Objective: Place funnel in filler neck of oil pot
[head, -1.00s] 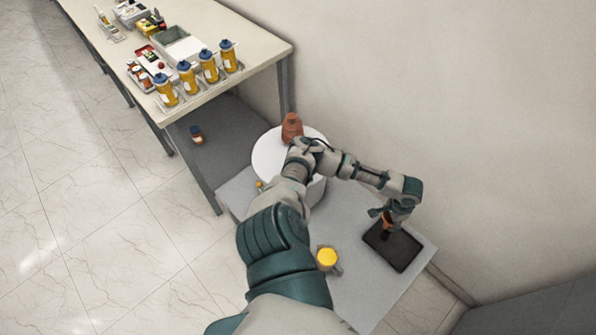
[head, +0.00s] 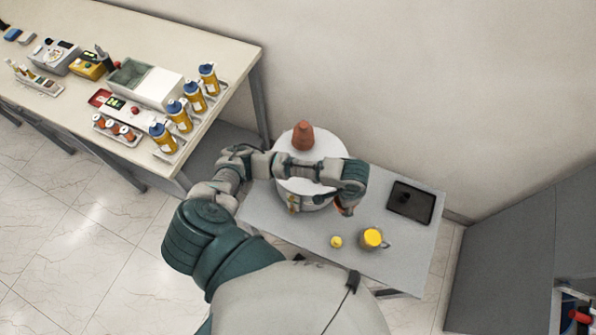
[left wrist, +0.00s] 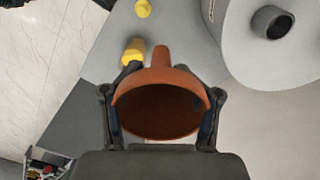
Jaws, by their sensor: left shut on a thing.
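My left gripper (head: 345,208) is shut on an orange-brown funnel (left wrist: 160,105). In the left wrist view the wide mouth faces the camera between both fingers (left wrist: 161,120), and the spout points up the picture. In the head view only a little of the funnel shows under the gripper. The white drum-shaped pot (head: 328,148) stands on the grey table, left of the gripper. Its dark grey, open filler neck (left wrist: 271,22) shows at the top right of the left wrist view, apart from the funnel. My forearm hides part of the pot's top in the head view. My right gripper is not visible.
A reddish-brown cone-shaped part (head: 303,136) stands on the pot's far side. A yellow-topped mug (head: 372,238), a small yellow piece (head: 336,242) and an empty dark tray (head: 411,202) are on the grey table (head: 275,222). A bench (head: 215,45) with bottles is at left.

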